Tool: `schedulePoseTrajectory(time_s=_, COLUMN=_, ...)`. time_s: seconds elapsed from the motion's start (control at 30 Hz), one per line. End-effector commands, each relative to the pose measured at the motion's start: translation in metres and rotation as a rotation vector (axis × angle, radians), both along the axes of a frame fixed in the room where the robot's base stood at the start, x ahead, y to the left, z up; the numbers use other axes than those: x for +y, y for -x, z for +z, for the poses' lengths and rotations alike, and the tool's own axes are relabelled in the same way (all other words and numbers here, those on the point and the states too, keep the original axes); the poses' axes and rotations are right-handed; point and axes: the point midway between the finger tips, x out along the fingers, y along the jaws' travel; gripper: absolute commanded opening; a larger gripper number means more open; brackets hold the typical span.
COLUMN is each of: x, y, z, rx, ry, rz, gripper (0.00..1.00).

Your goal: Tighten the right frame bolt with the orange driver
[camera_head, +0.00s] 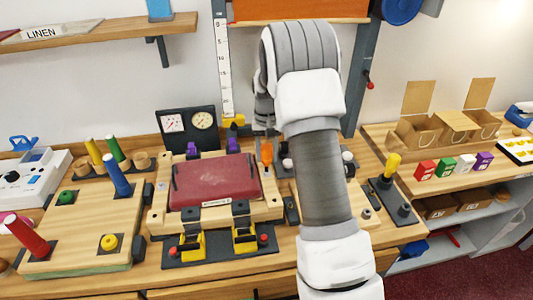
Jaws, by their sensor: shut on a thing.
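The orange driver (267,153) is upright at the right back corner of the wooden frame, which holds a dark red pad (215,180). My gripper (268,137) is directly above the driver, shut on the top of its orange handle. My wrist and forearm cover much of the gripper, so the fingers show only in part. The driver's tip is too small to tell. I cannot make out the right frame bolt, or whether the tip touches it.
Two yellow clamps (191,242) are at the frame's front edge, two purple ones (233,145) at its back. A block with colored pegs (75,240) stands left. A yellow-handled tool (392,163) stands right. My forearm hides the counter between.

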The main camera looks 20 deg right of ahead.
Motion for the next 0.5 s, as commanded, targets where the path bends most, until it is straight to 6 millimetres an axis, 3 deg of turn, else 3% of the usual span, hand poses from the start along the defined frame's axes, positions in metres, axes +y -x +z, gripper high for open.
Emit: schedulePoseTrajectory(time_s=0.5, x=-0.001, y=0.0014, z=0.0004, rx=0.002, ry=0.002, rz=-0.678, gripper=0.0)
